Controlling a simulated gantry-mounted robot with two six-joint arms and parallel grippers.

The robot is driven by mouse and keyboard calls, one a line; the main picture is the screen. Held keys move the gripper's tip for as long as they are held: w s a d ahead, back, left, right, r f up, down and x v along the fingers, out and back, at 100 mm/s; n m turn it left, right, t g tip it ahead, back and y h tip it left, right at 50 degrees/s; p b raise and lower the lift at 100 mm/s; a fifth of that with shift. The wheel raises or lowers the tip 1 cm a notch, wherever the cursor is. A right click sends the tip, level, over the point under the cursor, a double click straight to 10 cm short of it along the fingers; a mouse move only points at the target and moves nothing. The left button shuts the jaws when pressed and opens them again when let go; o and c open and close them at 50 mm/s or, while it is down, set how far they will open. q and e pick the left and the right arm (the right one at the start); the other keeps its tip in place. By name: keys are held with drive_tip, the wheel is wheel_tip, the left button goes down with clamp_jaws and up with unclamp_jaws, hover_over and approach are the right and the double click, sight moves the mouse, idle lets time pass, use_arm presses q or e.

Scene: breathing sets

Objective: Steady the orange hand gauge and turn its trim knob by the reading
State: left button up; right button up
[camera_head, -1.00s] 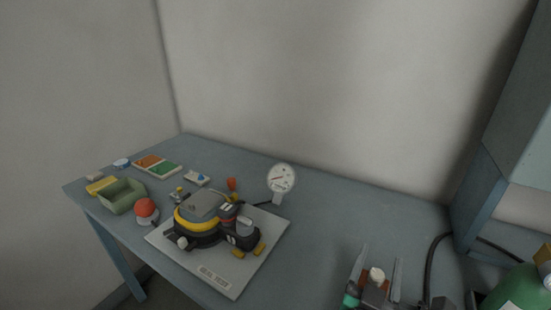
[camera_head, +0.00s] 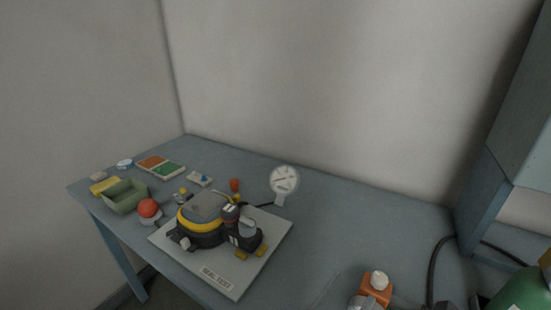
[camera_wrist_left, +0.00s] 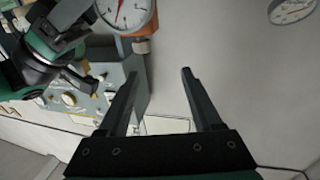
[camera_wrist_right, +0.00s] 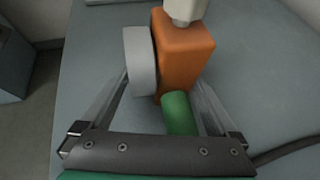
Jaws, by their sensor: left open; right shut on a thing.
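The orange hand gauge (camera_head: 375,290) is at the bottom edge of the head view, its pale trim knob (camera_head: 379,280) on top. In the right wrist view, the orange body (camera_wrist_right: 186,55) has a grey round dial housing (camera_wrist_right: 139,60) on its left and a green handle (camera_wrist_right: 178,113). My right gripper (camera_wrist_right: 165,82) is shut on it, with a finger on either side. In the left wrist view, the dial (camera_wrist_left: 125,12) faces me and the knob (camera_wrist_left: 141,46) shows just past one fingertip. My left gripper (camera_wrist_left: 158,72) is open and empty, off the knob.
A mask rig on a white board (camera_head: 215,280) sits left of the gauge, with a standing dial (camera_head: 284,180) behind it. A green cylinder (camera_head: 525,292) and a black hose (camera_head: 432,270) are at right.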

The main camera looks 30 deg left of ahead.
use_arm(q)
drive_tip(key=s+a+r+n+t+y, duration=0.1)
drive_tip(key=a+r+t, duration=0.2)
drive_tip(key=r, duration=0.8)
drive_tip(key=s+a+r+n+t+y, duration=0.1)
drive_tip(key=s+a+r+t, duration=0.1)
drive_tip(key=a+r, duration=0.6)
wheel_tip(320, 180, up, 4)
drive_tip(key=shift+r+n+t+y, duration=0.2)
drive_tip(key=shift+n+t+y, duration=0.1)
drive_tip(key=shift+t, duration=0.6)
drive_tip(key=m+g+h, duration=0.3)
drive_tip(key=g+h, duration=0.1)
drive_tip(key=g, duration=0.3)
approach(382, 275)
drive_tip(key=shift+y, duration=0.3)
drive_tip(key=x, duration=0.8)
drive_tip(key=f+x, duration=0.1)
drive_tip(key=x, duration=0.3)
drive_tip(key=shift+w+d, duration=0.2)
drive_tip(key=shift+w, duration=0.1)
